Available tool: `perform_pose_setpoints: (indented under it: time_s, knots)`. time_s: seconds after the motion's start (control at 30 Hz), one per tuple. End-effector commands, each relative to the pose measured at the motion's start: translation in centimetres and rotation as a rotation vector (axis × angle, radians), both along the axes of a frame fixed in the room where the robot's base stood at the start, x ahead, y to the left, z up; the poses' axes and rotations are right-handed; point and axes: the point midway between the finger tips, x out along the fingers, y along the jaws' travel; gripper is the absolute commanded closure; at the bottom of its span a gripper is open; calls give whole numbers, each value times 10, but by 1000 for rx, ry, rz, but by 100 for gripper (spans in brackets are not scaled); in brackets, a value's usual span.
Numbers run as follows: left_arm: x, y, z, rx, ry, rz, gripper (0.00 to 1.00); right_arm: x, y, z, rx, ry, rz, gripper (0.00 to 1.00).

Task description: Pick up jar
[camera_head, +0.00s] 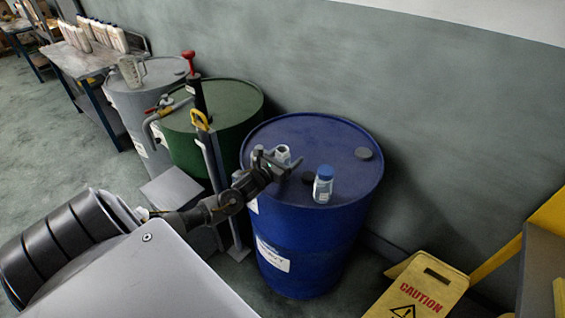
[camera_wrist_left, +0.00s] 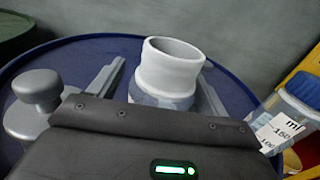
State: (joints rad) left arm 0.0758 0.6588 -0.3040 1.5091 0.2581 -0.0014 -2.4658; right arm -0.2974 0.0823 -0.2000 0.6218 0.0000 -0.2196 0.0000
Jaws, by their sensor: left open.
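An open jar (camera_head: 282,154) with a white neck and no lid stands upright on top of the blue drum (camera_head: 310,222). In the left wrist view the jar (camera_wrist_left: 168,77) rises between the two fingers of my left gripper (camera_wrist_left: 160,88), with its lower body hidden by the gripper. My left gripper (camera_head: 277,163) is open, its fingers on either side of the jar; a gap shows on the left, and contact on the right cannot be told. A second jar (camera_head: 323,188) with a blue lid stands to the right on the drum; it also shows in the left wrist view (camera_wrist_left: 290,120).
A dark round cap (camera_head: 309,172) lies beside the lidded jar, and a grey bung (camera_head: 363,153) sits on the drum top. A green drum (camera_head: 230,97) with a pump stands to the left. A yellow caution sign (camera_head: 420,290) is at the lower right.

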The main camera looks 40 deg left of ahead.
Motion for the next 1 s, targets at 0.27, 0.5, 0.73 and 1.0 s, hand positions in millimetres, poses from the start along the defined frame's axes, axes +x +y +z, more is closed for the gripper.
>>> perform_pose_setpoints:
  time_s: [0.27, 0.5, 0.73, 1.0]
  knots:
    - [0, 0, -1, 0, 0, 0, 38, -4, 1, -1, 1, 6, -1, 24]
    - [-1, 0, 0, 0, 0, 0, 69, -4, 3, -1, 4, 6, -2, 24]
    - [-1, 0, 0, 0, -1, 0, 71, -4, 3, -1, 4, 6, -2, 24]
    - [0, 0, 13, 2, -4, -2, 71, -4, 3, -10, 4, 6, -2, 24]
